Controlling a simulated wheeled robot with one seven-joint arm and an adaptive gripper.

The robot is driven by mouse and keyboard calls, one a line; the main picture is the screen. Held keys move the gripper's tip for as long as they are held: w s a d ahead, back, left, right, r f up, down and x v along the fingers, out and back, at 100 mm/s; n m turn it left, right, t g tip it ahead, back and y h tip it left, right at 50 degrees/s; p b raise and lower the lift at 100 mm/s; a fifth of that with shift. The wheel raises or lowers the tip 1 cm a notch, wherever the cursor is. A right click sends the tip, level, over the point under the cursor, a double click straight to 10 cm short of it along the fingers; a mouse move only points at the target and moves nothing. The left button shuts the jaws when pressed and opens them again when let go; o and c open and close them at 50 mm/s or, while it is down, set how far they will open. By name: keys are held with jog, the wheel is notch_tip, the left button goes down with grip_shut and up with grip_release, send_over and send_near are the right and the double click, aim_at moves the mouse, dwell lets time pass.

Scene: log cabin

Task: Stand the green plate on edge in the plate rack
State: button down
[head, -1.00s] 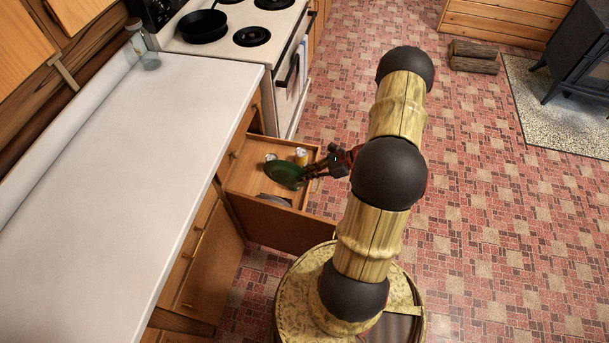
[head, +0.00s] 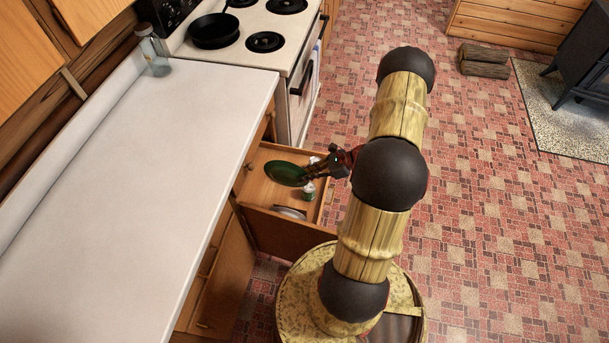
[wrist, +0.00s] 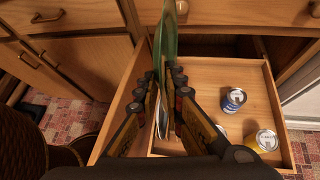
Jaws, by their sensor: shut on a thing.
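The green plate (head: 286,174) is in my gripper (head: 306,173), above the open drawer in the head view. In the wrist view the green plate (wrist: 169,45) shows nearly edge-on, reaching away from between the fingers of my gripper (wrist: 163,88). The gripper is shut on the plate's near edge. I cannot make out a plate rack in either view.
The open wooden drawer (wrist: 222,68) holds a blue-and-white can (wrist: 234,99) and a yellow can (wrist: 265,140). A pale, plate-like thing (head: 290,212) lies near its front. The white counter (head: 130,190) is at left, the stove (head: 262,22) behind. Open floor lies right.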

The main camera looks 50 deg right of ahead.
jog(key=shift+w+f+b, duration=0.2)
jog(key=shift+f+b, duration=0.4)
jog(key=shift+f, duration=0.2)
notch_tip(320, 180, down, 14)
jog(key=b, duration=1.1)
jog(key=shift+f, duration=0.15)
jog(key=shift+d, duration=0.1)
jog(key=shift+s, duration=0.1)
notch_tip(320, 180, down, 9)
jog(key=b, duration=0.6)
jog(key=c, duration=1.8)
grip_release()
